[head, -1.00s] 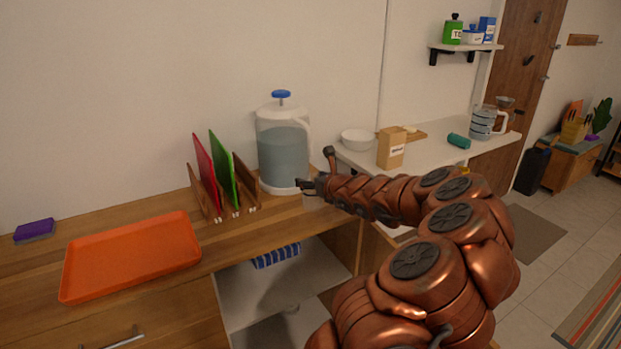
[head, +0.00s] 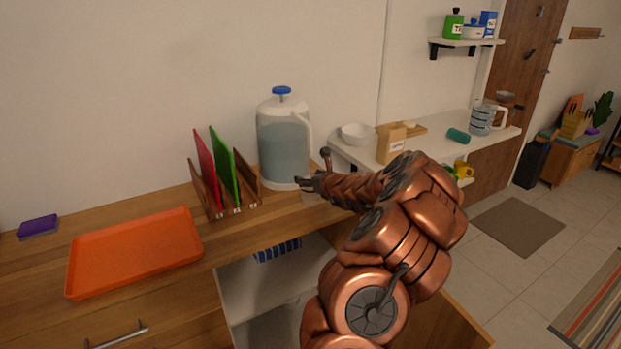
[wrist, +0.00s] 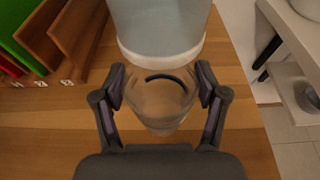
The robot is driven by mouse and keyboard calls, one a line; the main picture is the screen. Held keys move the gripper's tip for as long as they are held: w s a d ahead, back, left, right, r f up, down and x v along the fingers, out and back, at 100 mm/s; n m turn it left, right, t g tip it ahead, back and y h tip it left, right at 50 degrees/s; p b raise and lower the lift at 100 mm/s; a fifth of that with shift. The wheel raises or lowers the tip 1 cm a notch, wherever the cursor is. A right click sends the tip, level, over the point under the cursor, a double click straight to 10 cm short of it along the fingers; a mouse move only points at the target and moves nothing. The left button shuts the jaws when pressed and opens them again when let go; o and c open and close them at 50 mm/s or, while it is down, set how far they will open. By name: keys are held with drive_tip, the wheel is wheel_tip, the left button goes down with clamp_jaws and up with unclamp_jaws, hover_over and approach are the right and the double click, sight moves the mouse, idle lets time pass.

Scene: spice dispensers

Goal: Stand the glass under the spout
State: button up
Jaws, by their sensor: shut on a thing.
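A clear glass (wrist: 160,100) is held between the two fingers of my gripper (wrist: 160,90) in the wrist view. In the head view my gripper (head: 308,184) is at the front right of the dispenser, over the wooden counter. The glass shows there only faintly below the fingers (head: 309,197). The dispenser (head: 283,140) is a clear jug with bluish liquid, a white base and a blue knob on top. In the wrist view its body (wrist: 160,25) is just beyond the glass. I cannot make out the spout, nor whether the glass touches the counter.
A wooden rack (head: 247,185) with red and green boards stands left of the dispenser. An orange tray (head: 135,252) and a purple sponge (head: 38,227) lie farther left.

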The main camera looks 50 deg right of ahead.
drive_tip(key=shift+f, duration=0.15)
drive_tip(key=shift+f, duration=0.15)
drive_tip(key=o, duration=1.3)
drive_tip(key=shift+s+r, duration=0.15)
drive_tip(key=shift+r, duration=0.1)
drive_tip(key=b+v, duration=0.1)
drive_tip(key=v, duration=1)
drive_tip(key=shift+s+a, duration=0.15)
drive_tip(key=shift+s, duration=0.2)
drive_tip(key=shift+r, duration=0.15)
